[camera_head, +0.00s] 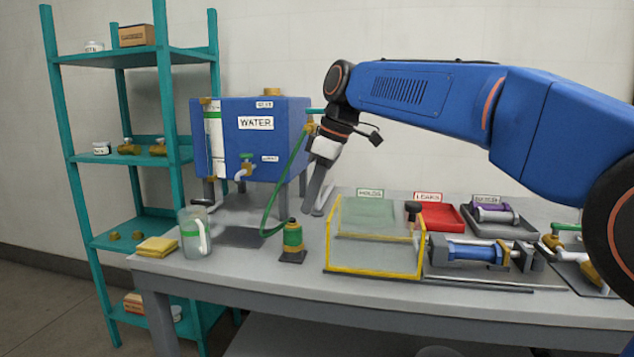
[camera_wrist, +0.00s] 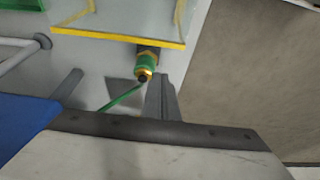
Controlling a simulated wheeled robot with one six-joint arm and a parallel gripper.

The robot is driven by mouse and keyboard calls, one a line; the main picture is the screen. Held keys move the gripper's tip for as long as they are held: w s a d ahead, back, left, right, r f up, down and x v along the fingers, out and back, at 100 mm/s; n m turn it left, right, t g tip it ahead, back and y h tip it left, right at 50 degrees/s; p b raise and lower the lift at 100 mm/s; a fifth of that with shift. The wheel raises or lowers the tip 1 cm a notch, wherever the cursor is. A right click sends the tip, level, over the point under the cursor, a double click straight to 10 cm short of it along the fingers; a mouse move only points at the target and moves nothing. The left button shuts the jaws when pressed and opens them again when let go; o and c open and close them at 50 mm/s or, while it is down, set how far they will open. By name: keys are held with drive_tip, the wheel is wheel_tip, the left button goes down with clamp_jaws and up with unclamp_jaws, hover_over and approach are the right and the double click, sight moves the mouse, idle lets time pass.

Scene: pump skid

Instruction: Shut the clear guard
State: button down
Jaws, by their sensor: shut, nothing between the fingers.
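The clear guard (camera_head: 372,274) is a see-through box with yellow edges on the grey bench. It stands to the left of the blue pump cylinder (camera_head: 470,251), which is uncovered. In the wrist view a yellow edge of the guard (camera_wrist: 118,38) crosses the upper left. My gripper (camera_head: 317,212) points down above the bench, behind and left of the guard, and looks apart from it. Its fingers are shut and empty; they also show in the wrist view (camera_wrist: 160,78).
A green and brass hose fitting (camera_head: 292,240) stands left of the guard, with a green hose (camera_head: 270,215) rising to the blue water tank (camera_head: 285,110). A clear jug (camera_head: 194,235) and yellow cloth (camera_head: 156,247) lie farther left. Red (camera_head: 450,215) and grey trays (camera_head: 520,228) stand behind the pump.

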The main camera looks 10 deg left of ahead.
drive_tip(key=shift+d+f, duration=0.4)
drive_tip(key=shift+d, duration=0.5)
drive_tip(key=shift+d+f, duration=0.4)
drive_tip(key=shift+d, duration=0.45)
drive_tip(key=d, duration=2.3)
drive_tip(key=shift+d, duration=0.3)
drive_tip(key=shift+w, duration=0.1)
